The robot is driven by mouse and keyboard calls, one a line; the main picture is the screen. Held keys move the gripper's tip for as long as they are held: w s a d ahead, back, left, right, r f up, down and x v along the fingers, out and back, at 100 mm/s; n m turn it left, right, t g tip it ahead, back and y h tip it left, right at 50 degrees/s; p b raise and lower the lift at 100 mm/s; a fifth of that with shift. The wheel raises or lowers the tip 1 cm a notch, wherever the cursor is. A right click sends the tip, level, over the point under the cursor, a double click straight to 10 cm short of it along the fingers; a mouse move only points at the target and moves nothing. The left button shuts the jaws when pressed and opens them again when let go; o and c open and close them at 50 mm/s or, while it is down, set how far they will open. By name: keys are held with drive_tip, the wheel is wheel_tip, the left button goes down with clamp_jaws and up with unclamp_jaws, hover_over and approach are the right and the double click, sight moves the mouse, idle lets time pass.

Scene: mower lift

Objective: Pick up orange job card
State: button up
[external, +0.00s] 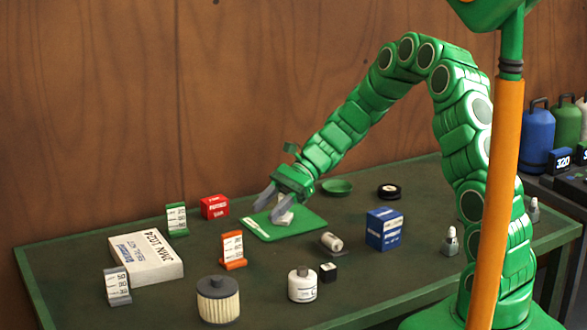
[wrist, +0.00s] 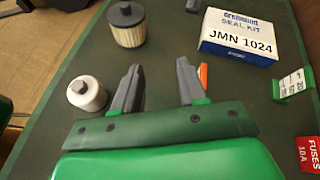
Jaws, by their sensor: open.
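The orange job card (external: 232,250) stands upright on the dark green table in the external view, with a white printed face. In the wrist view only an orange sliver of the job card (wrist: 203,74) shows beside my right finger, which hides the rest. My gripper (external: 270,206) is open, up and to the right of the card in the external view, over or near a green mat. In the wrist view my gripper (wrist: 160,66) has its fingers apart with only tabletop between them.
A white seal kit box (external: 146,257), a filter (external: 218,299), a white bottle (external: 302,284) and a metal cylinder (external: 332,242) stand around the card. A green card (external: 177,220), a grey card (external: 117,286), a red fuse box (external: 214,206) and a blue box (external: 384,229) are also near.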

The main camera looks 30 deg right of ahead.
sight(241, 234)
drive_tip(key=w+f+m, duration=0.1)
drive_tip(key=w+f, duration=0.1)
drive_tip(key=w+f+m+t+y, duration=0.1)
drive_tip(key=w+f, duration=0.1)
drive_tip(key=f, duration=0.1)
drive_tip(key=w+f+m, duration=0.2)
drive_tip(key=shift+w+f+t, duration=0.15)
drive_tip(key=shift+w+t, duration=0.15)
drive_tip(key=shift+w, duration=0.05)
drive_tip(key=shift+x, duration=3.9)
drive_tip(key=shift+w, duration=0.15)
clamp_jaws()
